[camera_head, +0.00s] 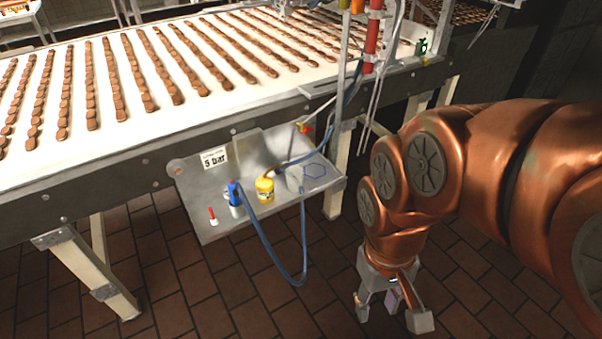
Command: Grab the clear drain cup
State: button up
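What looks like the clear drain cup (293,179) is a small, pale, see-through shape on the grey metal side shelf (215,226). It stands right of the yellow container and beside a blue hexagon outline. Its edges are hard to make out. My gripper (391,313) hangs at the lower right, over the brick-tiled floor, pointing down. Its two fingers are spread apart with no cup between them. It is to the right of the shelf and lower in the picture, clear of it.
A yellow container (265,189), a blue-topped bottle (235,197) and a small red-and-white item (212,216) stand on the shelf. A blue hose (283,272) loops below its front edge. The conveyor (90,153) and a table leg (340,175) are behind.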

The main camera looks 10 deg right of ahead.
aim_at(292, 184)
jog(key=u, duration=4.15)
jog(key=k, duration=2.4)
jog(key=z, duration=0.6)
